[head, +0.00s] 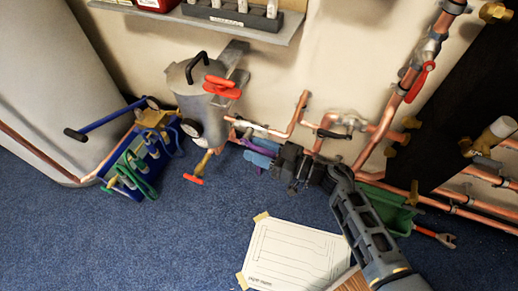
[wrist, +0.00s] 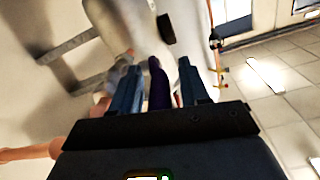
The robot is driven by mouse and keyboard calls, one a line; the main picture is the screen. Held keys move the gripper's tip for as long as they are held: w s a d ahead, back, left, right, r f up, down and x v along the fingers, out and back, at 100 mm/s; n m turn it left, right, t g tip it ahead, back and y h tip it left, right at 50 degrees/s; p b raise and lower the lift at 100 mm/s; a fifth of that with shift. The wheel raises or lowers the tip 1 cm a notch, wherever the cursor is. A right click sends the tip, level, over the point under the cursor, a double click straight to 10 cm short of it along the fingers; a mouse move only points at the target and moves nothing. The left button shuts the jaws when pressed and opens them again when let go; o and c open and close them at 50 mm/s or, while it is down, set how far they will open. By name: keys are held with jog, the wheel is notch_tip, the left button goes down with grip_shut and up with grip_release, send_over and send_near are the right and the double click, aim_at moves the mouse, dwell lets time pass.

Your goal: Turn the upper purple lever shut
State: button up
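A purple lever (wrist: 158,88) stands between the two blue fingers of my gripper (wrist: 160,72) in the wrist view, with a visible gap on each side. In the head view my gripper (head: 256,151) reaches left at the copper pipework, low on the wall. A bit of purple lever (head: 248,146) shows there between the blue fingers. The fingers are apart and not visibly pressing on the lever. I see only one purple lever clearly, so I cannot tell whether it is the upper one. Its valve body is hidden.
A grey vessel (head: 196,100) with a red handle (head: 221,87) stands left of my gripper. A blue tool tote (head: 140,155) is further left. A green crate (head: 388,208) lies under my arm. A paper sheet (head: 293,255) lies on the open blue carpet (head: 180,245).

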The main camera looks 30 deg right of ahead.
grip_shut()
dwell(0.3)
jog(key=shift+f, duration=0.1)
